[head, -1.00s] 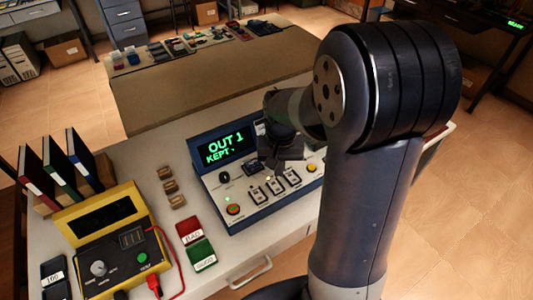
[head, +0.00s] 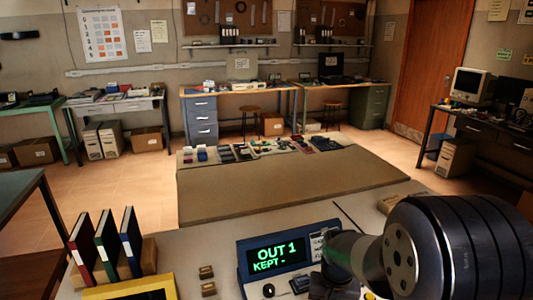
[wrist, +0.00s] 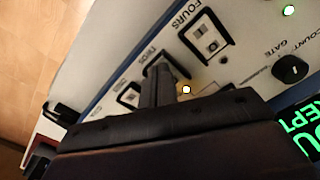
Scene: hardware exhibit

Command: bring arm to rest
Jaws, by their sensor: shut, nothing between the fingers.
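My arm rises in the lower right of the head view, its dark ringed joint and grey link in front of a blue console (head: 245,272). The console's screen (head: 277,255) shows "OUT 1" and "KEPT -" in green. In the wrist view my gripper (wrist: 160,88) is shut with nothing between its fingers. It is over the console's panel (wrist: 235,65), close to the row of switches, one labelled "FOURS" (wrist: 203,38). I cannot tell whether the fingertips touch the panel. In the head view the gripper is mostly cut off at the bottom edge.
Upright binders (head: 105,245) and a yellow instrument (head: 130,290) stand left of the console. Small tan blocks (head: 207,272) lie between. A wide brown table (head: 280,185) with small parts along its far edge is beyond. Open floor lies around it.

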